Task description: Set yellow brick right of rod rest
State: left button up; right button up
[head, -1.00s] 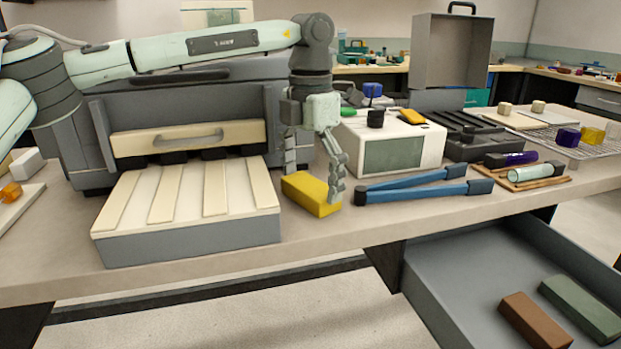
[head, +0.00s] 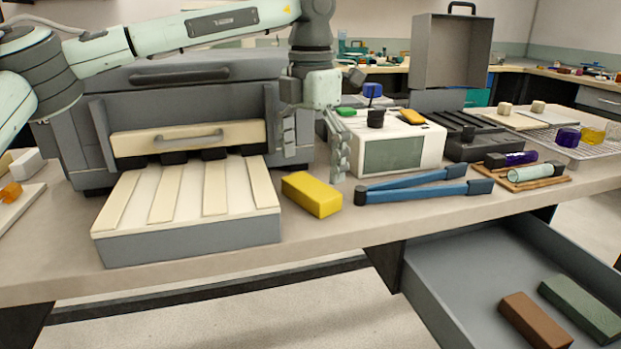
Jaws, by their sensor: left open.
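The yellow brick (head: 312,195) lies flat on the bench top. It is just right of the grey block with cream slats (head: 190,200), close to its right side, and left of the blue tongs. My left gripper (head: 316,155) is open and empty, above and behind the brick and apart from it. Its fingers point down. I cannot tell for sure which thing is the rod rest; the slatted block fits, and a small wooden board (head: 540,183) with a clear glass piece on it lies far right. My right gripper is not in view.
Blue tongs (head: 420,188) lie right of the brick. A white box with a dark window (head: 395,152) stands behind them. A grey furnace-like box (head: 190,95) stands behind the slats. An open drawer (head: 440,270) at lower right holds a brown brick (head: 535,322) and a green one (head: 580,308).

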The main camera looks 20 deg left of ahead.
aim_at(311, 185)
pick_arm(q)
notch_tip(311, 185, up, 9)
dwell(0.4)
